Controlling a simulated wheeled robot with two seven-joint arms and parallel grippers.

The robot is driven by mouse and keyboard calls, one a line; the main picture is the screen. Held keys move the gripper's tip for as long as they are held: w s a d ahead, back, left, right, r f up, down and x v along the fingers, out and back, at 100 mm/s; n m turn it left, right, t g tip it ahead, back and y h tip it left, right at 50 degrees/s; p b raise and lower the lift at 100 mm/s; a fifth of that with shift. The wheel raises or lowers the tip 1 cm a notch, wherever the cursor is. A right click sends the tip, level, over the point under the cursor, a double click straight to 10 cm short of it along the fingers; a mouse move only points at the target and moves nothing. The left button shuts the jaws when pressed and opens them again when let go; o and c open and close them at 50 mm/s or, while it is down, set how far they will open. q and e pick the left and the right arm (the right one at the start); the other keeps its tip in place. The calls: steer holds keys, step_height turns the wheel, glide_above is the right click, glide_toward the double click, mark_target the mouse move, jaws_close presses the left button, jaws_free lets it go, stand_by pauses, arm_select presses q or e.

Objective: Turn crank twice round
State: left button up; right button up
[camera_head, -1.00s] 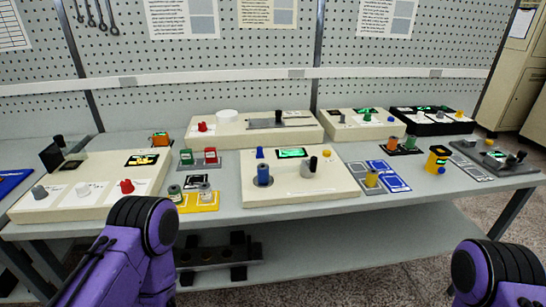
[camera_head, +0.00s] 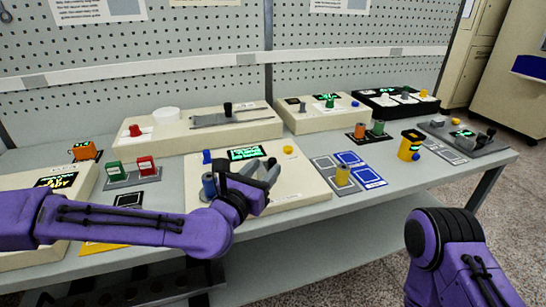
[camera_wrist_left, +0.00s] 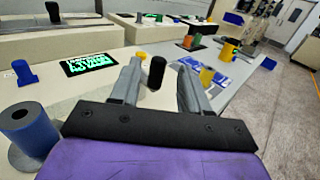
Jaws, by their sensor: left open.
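The crank's black upright handle (camera_wrist_left: 156,72) stands between the two fingers of my left gripper (camera_wrist_left: 162,66) in the left wrist view, with bare space on both sides. In the head view my left gripper (camera_head: 258,173) is over the cream centre box (camera_head: 300,185) and covers most of the crank. The gripper is open. The box also carries a blue spool (camera_head: 209,185), a blue knob (camera_head: 207,157), a lit green display (camera_head: 244,153) and a yellow button (camera_head: 288,150). My right arm is at the lower right, its gripper not visible.
A long cream box (camera_head: 200,132) with a slider stands behind. To the right are a blue-and-white mat (camera_head: 350,168) with a yellow spool (camera_head: 342,175) and a yellow device (camera_head: 410,145). Green and red blocks (camera_head: 145,165) are to the left. The front edge is clear at right.

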mark_target(270, 159)
arm_select(q)
steer(key=x, duration=0.5)
steer(key=shift+w+f+p, duration=0.2)
steer(key=shift+f+p, duration=0.05)
steer(key=shift+p, duration=0.15)
steer(key=shift+s, duration=0.1)
steer(key=shift+c, duration=0.3)
jaws_close()
steer(key=shift+a+f+m+g+h+b, duration=0.15)
steer(key=shift+a+m+g+h+b, duration=0.25)
steer(key=shift+h+b, duration=0.3)
steer(key=m+g+h+b, duration=0.1)
steer(key=b, duration=0.1)
steer(key=a+m+g+h+b, duration=0.1)
steer(key=m+g+h+b, duration=0.2)
steer(key=h+b, duration=0.1)
steer(key=b, duration=0.1)
steer(key=shift+a+f, duration=0.2)
steer(key=shift+a, duration=0.2)
steer(key=shift+a+r+m+g+h+b, duration=0.15)
steer(key=shift+m+g+h+b, duration=0.1)
steer(key=shift+m+g, duration=0.2)
steer(key=shift+a+r+m+g+h+b, duration=0.1)
steer(key=shift+m+g+h+b, duration=0.15)
steer(key=shift+m+g, duration=0.15)
steer(key=shift+a+r+m+g+h, duration=0.15)
steer(key=shift+m+g+h, duration=0.5)
steer(key=shift+g, duration=0.4)
